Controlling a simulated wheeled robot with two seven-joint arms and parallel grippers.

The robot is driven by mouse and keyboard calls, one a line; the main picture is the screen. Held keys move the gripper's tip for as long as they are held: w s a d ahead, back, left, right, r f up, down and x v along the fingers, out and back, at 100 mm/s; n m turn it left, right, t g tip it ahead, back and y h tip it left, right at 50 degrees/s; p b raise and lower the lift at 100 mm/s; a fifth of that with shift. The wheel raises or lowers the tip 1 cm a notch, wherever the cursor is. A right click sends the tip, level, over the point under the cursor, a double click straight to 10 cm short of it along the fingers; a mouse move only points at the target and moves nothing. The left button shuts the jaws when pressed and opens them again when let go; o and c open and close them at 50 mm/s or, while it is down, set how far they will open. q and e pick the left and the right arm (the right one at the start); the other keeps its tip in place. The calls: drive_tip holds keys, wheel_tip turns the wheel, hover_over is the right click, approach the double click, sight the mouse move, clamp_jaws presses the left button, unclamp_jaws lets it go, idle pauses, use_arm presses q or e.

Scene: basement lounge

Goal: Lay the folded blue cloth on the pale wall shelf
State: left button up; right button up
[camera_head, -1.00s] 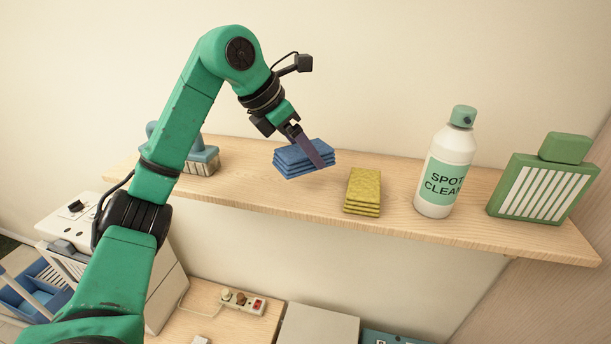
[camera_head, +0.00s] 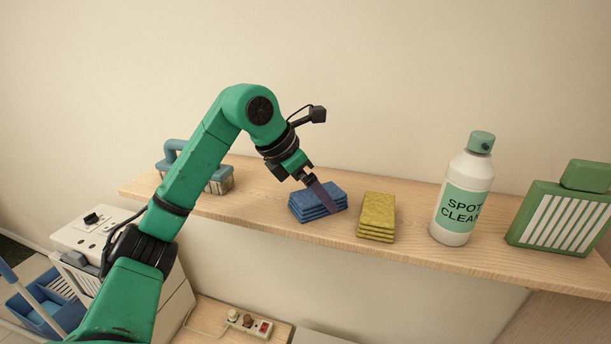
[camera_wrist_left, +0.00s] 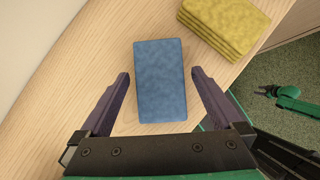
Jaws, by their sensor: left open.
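The folded blue cloth (camera_head: 317,203) lies on the pale wall shelf (camera_head: 270,208), left of a folded yellow cloth (camera_head: 377,217). In the left wrist view the blue cloth (camera_wrist_left: 160,80) rests on the wood grain of the shelf (camera_wrist_left: 92,75). My left gripper (camera_head: 322,196) is at the blue cloth. In the wrist view its two purple fingers (camera_wrist_left: 160,76) are spread, one on each side of the cloth, with a gap on both sides.
A white spray bottle (camera_head: 462,195) and a green slatted container (camera_head: 560,220) stand at the right of the shelf. A blue-handled brush (camera_head: 218,180) sits at the left behind my arm. A power strip (camera_head: 247,322) lies below. The yellow cloth (camera_wrist_left: 222,22) is close by.

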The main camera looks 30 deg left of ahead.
use_arm(q)
drive_tip(key=v, duration=1.1)
drive_tip(key=shift+r, duration=0.1)
